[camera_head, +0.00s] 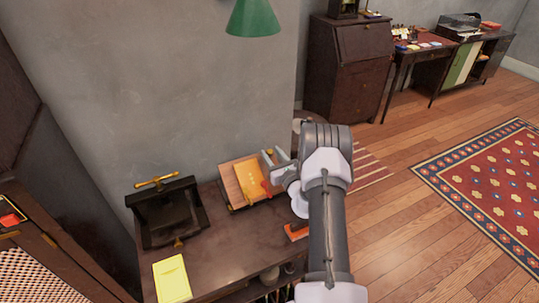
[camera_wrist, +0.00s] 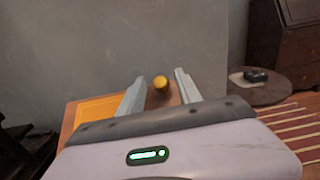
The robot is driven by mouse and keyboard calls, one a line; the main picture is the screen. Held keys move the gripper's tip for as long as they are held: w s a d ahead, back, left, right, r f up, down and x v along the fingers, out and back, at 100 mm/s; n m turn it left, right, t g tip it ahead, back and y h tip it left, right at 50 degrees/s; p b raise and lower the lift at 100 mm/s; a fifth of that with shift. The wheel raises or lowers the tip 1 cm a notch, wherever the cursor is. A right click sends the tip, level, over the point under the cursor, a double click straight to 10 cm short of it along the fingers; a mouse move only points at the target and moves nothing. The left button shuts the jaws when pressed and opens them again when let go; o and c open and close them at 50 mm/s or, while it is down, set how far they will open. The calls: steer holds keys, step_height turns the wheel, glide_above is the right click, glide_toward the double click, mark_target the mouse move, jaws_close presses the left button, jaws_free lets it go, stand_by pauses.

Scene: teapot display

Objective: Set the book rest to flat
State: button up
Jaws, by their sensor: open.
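The book rest (camera_head: 232,187) is a wooden board on the dark table against the grey wall. It is tilted up, with a yellow-orange book (camera_head: 248,178) on it and a small red part at its lower right. My gripper (camera_head: 273,162) is at the right side of the rest, close to its upper edge. In the wrist view my gripper (camera_wrist: 160,82) has its two fingers apart. A round yellow knob (camera_wrist: 160,83) shows between the fingers; I cannot tell whether it touches them. The rest's board (camera_wrist: 70,122) and book (camera_wrist: 98,106) show left of the fingers, partly hidden by my gripper.
A black press-like stand (camera_head: 170,215) with a brass handle stands left on the table (camera_head: 222,240). A yellow pad (camera_head: 172,279) lies in front, and an orange object (camera_head: 296,231) lies near the right edge. A green lamp shade (camera_head: 253,18) hangs above. A round side table (camera_wrist: 262,92) stands beyond.

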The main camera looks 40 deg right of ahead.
steer(key=shift+x, duration=0.9)
jaws_close()
stand_by(0.8)
